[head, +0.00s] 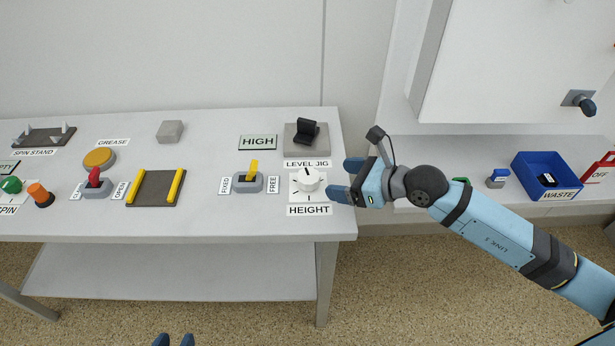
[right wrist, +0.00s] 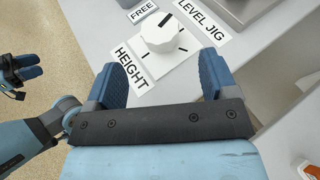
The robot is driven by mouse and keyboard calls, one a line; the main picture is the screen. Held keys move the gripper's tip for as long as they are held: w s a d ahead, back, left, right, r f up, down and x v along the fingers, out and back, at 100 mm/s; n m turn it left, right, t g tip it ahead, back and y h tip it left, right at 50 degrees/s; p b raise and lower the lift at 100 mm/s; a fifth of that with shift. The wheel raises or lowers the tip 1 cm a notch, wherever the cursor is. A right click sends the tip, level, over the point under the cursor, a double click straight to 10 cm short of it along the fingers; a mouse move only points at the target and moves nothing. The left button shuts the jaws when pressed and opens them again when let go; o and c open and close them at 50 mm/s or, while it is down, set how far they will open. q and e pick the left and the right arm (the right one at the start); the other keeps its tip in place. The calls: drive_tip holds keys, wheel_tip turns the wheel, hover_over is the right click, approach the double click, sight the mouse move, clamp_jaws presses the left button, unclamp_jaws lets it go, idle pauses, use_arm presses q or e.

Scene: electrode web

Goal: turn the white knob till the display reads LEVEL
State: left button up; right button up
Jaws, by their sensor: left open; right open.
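The white knob (head: 308,180) sits on a square plate with tick marks, above the HEIGHT label, near the table's right edge. Its black pointer mark points up and away in the head view. The display (head: 258,142) reads HIGH. My right gripper (head: 342,180) is open just right of the knob and apart from it. In the right wrist view the knob (right wrist: 161,33) is ahead of the open fingers (right wrist: 168,80). My left gripper (head: 174,340) shows only its fingertips at the bottom edge of the head view; it also shows in the right wrist view (right wrist: 22,78), open.
The level jig (head: 304,141) with a black part stands behind the knob. A yellow FIXED/FREE lever (head: 252,170) is left of the knob. Further left are a rack with yellow rails (head: 157,188) and a red lever (head: 94,179). A blue waste bin (head: 546,174) stands right.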

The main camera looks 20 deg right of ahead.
sight(312, 176)
drive_tip(key=x, duration=0.9)
drive_tip(key=shift+w+a+b, duration=0.1)
drive_tip(key=shift+a+b, duration=0.05)
drive_tip(key=shift+b, duration=0.2)
drive_tip(key=shift+f, duration=0.1)
drive_tip(key=c, duration=0.9)
